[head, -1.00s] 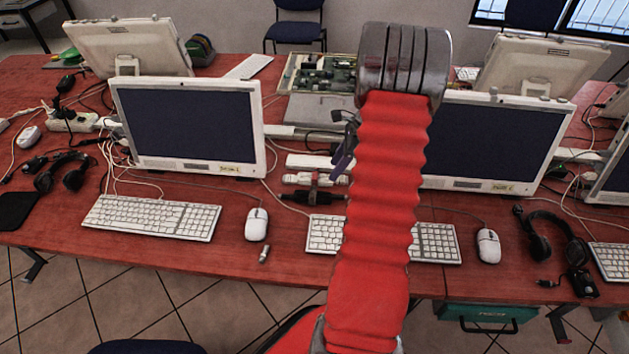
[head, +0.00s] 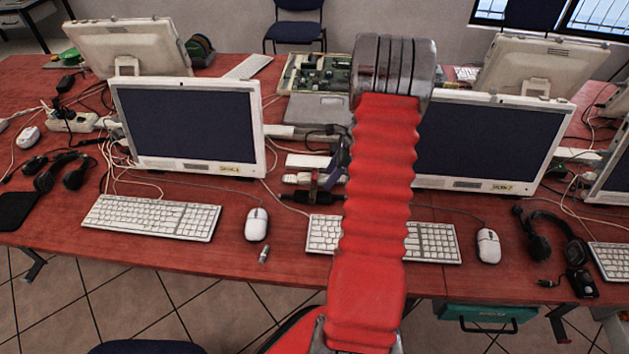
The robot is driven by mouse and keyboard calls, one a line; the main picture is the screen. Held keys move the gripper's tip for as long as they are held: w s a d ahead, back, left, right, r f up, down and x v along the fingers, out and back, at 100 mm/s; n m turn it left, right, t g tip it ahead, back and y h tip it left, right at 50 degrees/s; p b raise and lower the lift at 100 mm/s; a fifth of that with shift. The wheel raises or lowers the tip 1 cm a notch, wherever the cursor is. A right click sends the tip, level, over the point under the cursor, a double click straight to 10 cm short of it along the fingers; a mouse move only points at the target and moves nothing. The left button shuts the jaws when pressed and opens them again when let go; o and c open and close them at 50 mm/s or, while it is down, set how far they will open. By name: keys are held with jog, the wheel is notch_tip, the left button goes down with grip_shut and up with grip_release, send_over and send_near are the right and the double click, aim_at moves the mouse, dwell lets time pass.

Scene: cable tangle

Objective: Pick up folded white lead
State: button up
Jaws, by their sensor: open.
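The folded white lead (head: 298,179) is a short pale bundle with a dark band around its middle. It lies on the red table between the two front monitors, behind the middle keyboard. My gripper (head: 327,178) shows as a dark shape left of my red arm sleeve. It is open, and its tips are at the right part of the lead in the picture. I cannot tell whether they touch it or hover above it. The lead's right end is partly hidden by the gripper.
A flat white block (head: 305,160) lies just behind the lead, and a black connector (head: 300,197) just in front. The left monitor (head: 190,125) and right monitor (head: 485,140) stand at either side. A white mouse (head: 257,224) and the middle keyboard (head: 433,243) are nearer.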

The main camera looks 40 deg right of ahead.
jog(key=shift+c, duration=0.2)
jog(key=c, duration=0.8)
jog(key=shift+r, duration=0.1)
notch_tip(320, 180, up, 10)
jog(key=shift+f, duration=0.1)
dwell(0.7)
